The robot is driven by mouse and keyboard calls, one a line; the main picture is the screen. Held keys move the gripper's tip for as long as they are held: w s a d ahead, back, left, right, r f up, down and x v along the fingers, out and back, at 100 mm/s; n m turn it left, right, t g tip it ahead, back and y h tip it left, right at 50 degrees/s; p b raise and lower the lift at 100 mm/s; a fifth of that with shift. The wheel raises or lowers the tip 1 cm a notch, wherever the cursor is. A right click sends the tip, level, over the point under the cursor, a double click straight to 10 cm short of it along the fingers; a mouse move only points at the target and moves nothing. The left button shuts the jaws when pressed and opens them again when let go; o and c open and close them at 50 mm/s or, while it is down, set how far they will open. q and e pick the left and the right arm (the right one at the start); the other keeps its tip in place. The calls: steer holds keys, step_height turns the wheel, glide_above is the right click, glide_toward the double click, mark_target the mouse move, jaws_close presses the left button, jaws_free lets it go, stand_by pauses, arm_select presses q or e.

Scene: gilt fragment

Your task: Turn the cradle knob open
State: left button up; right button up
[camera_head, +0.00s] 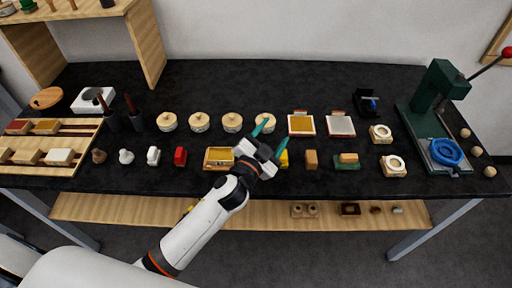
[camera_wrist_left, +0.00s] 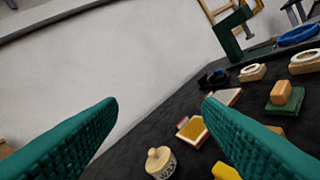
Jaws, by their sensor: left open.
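A small black cradle-like stand (camera_head: 362,103) with a blue part, perhaps the knob (camera_head: 373,103), sits at the back right of the black table. The stand also shows small and dark in the left wrist view (camera_wrist_left: 213,78); its setting cannot be read. A green press (camera_head: 436,92) with a blue ring-shaped part (camera_head: 446,152) stands further right; the ring also shows in the left wrist view (camera_wrist_left: 299,34). My left gripper (camera_head: 272,138) is open and empty above the table's middle, well left of both. Its green fingers are spread in the left wrist view (camera_wrist_left: 160,103). My right gripper is not seen.
Round lidded pots (camera_head: 232,122) line the back. Framed gold (camera_head: 301,125) and pale (camera_head: 340,126) pads lie between my gripper and the black stand. Blocks (camera_head: 311,159) and ring-topped pieces (camera_head: 393,165) stand in front. A wooden rack (camera_head: 60,142) is at left.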

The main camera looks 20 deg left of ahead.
arm_select(q)
steer(key=d+r+m+g+h, duration=0.3)
steer(key=d+m+g+h, duration=0.3)
steer(key=d+m, duration=0.3)
steer(key=d+r+m+g+h, duration=0.3)
steer(key=d+m+g+h, duration=0.35)
steer(key=m, duration=0.55)
step_height(320, 180, down, 6)
steer(key=a+m+g+y, duration=0.3)
steer(key=m+g+y, duration=0.1)
steer(key=y, duration=0.1)
steer(key=w+a+n+g+y, duration=0.1)
steer(key=w+a+y, duration=0.1)
steer(key=a+y, duration=0.55)
steer(key=w+a+n+g+y, duration=0.15)
steer(key=a+y, duration=0.25)
steer(key=a, duration=0.7)
steer(key=shift+m+t, duration=0.35)
steer(key=shift+t, duration=0.15)
steer(key=f+p, duration=0.1)
steer(key=f, duration=0.2)
steer(key=f+p, duration=0.1)
steer(key=f, duration=0.3)
steer(key=f+p, duration=0.2)
steer(key=f, duration=0.2)
steer(key=shift+w+d, duration=0.1)
steer(key=shift+w, duration=0.15)
steer(key=shift+f, duration=0.4)
